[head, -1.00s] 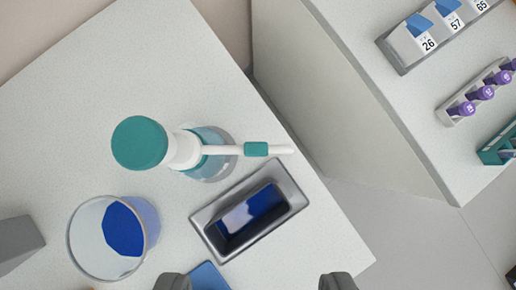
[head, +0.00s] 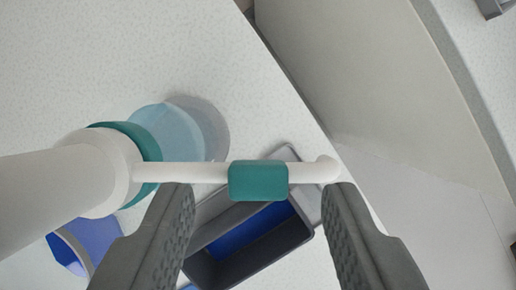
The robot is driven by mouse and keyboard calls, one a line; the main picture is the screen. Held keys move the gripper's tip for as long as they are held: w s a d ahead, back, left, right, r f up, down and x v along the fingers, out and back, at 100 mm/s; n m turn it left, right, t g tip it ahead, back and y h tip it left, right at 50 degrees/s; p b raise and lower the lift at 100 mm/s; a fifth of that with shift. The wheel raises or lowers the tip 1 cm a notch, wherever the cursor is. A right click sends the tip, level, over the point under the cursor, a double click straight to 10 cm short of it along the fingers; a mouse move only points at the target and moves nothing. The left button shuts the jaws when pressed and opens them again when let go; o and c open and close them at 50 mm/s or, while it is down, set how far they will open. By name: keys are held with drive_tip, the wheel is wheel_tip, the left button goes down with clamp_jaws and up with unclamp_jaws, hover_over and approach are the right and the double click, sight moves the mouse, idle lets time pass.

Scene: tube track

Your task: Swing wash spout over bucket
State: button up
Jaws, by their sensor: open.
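The wash spout is a thin white tube (head: 205,173) that runs right from the white bottle neck (head: 95,175) and ends in a bent tip. A teal grip block (head: 258,180) sits on the tube. Below it is the clear bottle (head: 185,135) with a teal collar. My gripper (head: 258,190) is open, its two dark ribbed fingers apart. The teal block lies between the fingertips in the picture; I cannot tell the depth between them. The bucket (head: 75,250), with blue inside, shows only partly at the lower left, behind the bottle neck and my left finger.
A grey tray (head: 205,268) with a blue inside lies beneath the spout, partly behind my fingers. The speckled counter (head: 130,50) is clear at the upper left. Its edge runs down to the right, with a gap before another counter (head: 470,60).

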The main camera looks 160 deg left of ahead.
drive_tip(key=shift+w+d+f, duration=0.1)
drive_tip(key=shift+w+f, duration=0.15)
drive_tip(key=shift+f, duration=0.45)
drive_tip(key=shift+c, duration=0.3)
clamp_jaws()
drive_tip(key=shift+s, duration=0.1)
drive_tip(key=s+a+m+g+h, duration=0.2)
drive_tip(key=a+m, duration=0.4)
drive_tip(key=m, duration=0.5)
drive_tip(key=shift+s+g+h, duration=0.4)
drive_tip(key=shift+s+h, duration=0.2)
drive_tip(key=shift+s, duration=0.8)
drive_tip(key=shift+a+r, duration=0.1)
